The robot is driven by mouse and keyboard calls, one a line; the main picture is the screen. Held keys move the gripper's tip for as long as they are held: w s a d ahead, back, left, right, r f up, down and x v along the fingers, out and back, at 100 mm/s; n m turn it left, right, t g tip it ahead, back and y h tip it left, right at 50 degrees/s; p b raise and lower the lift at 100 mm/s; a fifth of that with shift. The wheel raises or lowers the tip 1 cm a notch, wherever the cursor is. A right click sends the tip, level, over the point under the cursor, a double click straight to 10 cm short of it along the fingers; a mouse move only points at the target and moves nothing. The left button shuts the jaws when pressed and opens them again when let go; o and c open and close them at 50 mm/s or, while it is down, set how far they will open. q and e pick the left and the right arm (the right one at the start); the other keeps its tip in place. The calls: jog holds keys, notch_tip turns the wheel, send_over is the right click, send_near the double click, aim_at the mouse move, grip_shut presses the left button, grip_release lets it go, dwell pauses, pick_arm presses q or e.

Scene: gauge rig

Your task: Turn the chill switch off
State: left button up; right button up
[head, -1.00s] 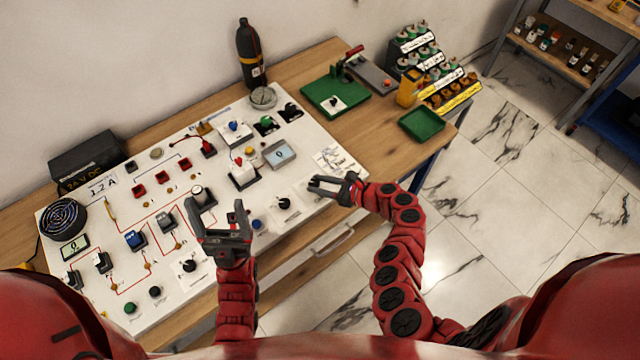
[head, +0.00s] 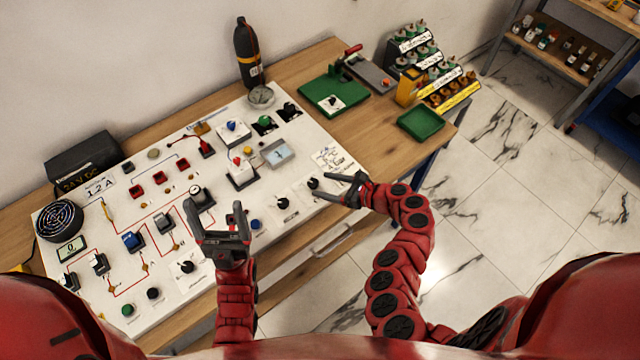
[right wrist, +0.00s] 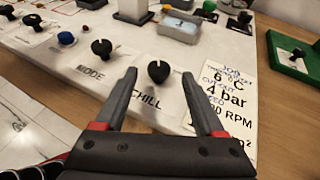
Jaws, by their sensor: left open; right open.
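The chill switch is a black rotary knob (right wrist: 158,71) on the white panel, with the word CHILL printed in front of it in the right wrist view. In the head view the knob (head: 313,183) sits just left of my right gripper (head: 340,187). My right gripper is open, and in the right wrist view its fingers (right wrist: 158,84) point toward the knob, one on each side in the picture; I cannot tell whether they touch it. My left gripper (head: 216,222) is open and empty above the panel's front middle.
The MODE knob (right wrist: 102,48) stands left of the chill knob. A printed card (right wrist: 222,90) lies to its right. A display box (head: 278,153) stands behind. A green tray (head: 421,123) is on the wooden table at the right.

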jog(key=p+v, duration=0.1)
jog(key=v, duration=1.3)
jog(key=shift+d+p, duration=0.2)
jog(key=shift+p, duration=0.15)
